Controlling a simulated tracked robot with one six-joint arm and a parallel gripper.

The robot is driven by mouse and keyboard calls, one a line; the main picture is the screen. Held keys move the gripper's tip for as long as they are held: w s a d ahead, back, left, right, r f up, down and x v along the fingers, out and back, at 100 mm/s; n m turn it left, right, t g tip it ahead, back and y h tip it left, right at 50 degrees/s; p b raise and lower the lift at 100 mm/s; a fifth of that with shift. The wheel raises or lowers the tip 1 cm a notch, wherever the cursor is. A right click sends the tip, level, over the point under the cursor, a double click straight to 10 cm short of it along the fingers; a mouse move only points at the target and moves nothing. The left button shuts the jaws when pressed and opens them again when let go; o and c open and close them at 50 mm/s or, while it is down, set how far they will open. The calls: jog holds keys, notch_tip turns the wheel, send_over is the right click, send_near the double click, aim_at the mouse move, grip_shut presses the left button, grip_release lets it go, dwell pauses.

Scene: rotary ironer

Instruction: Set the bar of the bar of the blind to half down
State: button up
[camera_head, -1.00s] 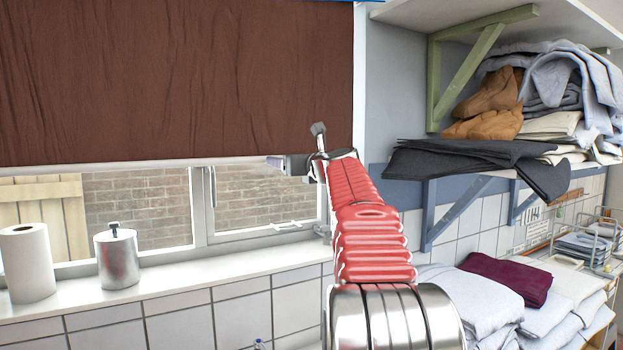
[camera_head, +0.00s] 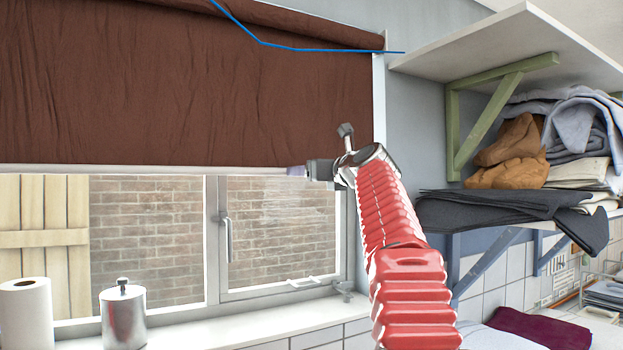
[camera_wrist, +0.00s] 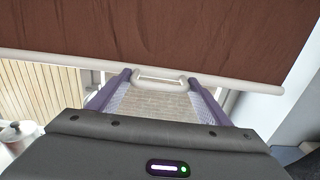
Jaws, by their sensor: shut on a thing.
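The brown blind (camera_head: 180,90) hangs over the upper part of the window, with a rolled top edge. Its pale bar (camera_head: 150,169) runs level along the lower edge, well above the sill. My gripper (camera_head: 297,171) is at the bar's right part. In the wrist view, the bar (camera_wrist: 240,84) crosses below the brown cloth and carries a small pale handle (camera_wrist: 160,74). My two purple fingers (camera_wrist: 157,78) stand at either end of this handle, shut on it. The fingertips' exact contact is small in the picture.
The window (camera_head: 150,240) shows bare below the bar, with a window handle (camera_head: 227,235). A paper roll (camera_head: 25,315) and metal canister (camera_head: 123,313) stand on the sill (camera_head: 270,325). A shelf (camera_head: 480,45) and folded dark cloth (camera_head: 500,208) are to the right of my arm.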

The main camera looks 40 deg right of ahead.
jog(key=shift+w+a, duration=0.1)
jog(key=shift+a, duration=0.1)
jog(key=o, duration=1.5)
jog(key=shift+c, duration=0.2)
jog(key=shift+o, duration=0.2)
jog(key=shift+d, duration=0.1)
jog(key=s+a, duration=0.1)
jog(key=s, duration=1.2)
jog(key=shift+s+a, duration=0.4)
jog(key=shift+f, duration=0.1)
